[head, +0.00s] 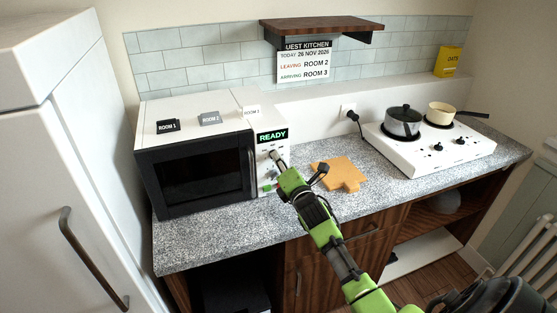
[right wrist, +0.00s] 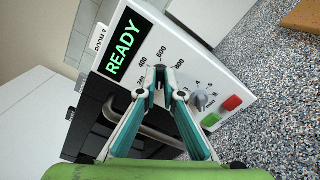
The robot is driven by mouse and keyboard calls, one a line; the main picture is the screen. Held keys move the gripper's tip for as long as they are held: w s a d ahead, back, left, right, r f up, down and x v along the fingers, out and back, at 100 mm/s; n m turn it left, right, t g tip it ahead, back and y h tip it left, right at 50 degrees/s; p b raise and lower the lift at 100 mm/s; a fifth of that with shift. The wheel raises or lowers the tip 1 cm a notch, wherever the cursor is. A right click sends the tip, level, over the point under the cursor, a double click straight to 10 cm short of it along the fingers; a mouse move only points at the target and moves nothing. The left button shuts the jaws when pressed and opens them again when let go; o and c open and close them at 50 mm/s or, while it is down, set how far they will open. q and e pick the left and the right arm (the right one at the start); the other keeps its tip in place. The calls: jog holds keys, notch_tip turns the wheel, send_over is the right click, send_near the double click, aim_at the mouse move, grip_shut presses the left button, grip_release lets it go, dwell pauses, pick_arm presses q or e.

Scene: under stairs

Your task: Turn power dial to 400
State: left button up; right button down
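The microwave (head: 198,182) stands at the left of the counter, with READY lit in green on its display (head: 272,136). The display also shows in the right wrist view (right wrist: 122,45). Power marks including 400, 600 and 800 are printed on its white panel (right wrist: 172,42). My right gripper (head: 277,158) is at the panel below the display. In the right wrist view its fingertips (right wrist: 162,76) are close together around the power dial, at the middle of these marks. The fingers mostly hide the dial, and its pointer cannot be read. My left gripper is not in view.
A second, grey dial (right wrist: 199,101), a red button (right wrist: 232,103) and a green button (right wrist: 211,120) are beside my fingers. A wooden board (head: 345,175) and a hob (head: 455,153) with pans are to the right.

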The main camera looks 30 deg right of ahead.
jog(key=shift+m, duration=0.4)
jog(key=m, duration=1.5)
jog(key=m+p, duration=0.1)
jog(key=m, duration=0.6)
jog(key=shift+a+f+m, duration=0.15)
jog(key=shift+f+m, duration=0.2)
jog(key=shift+m, duration=0.05)
dwell(0.3)
jog(key=c, duration=2.2)
grip_release()
jog(key=v, duration=1.2)
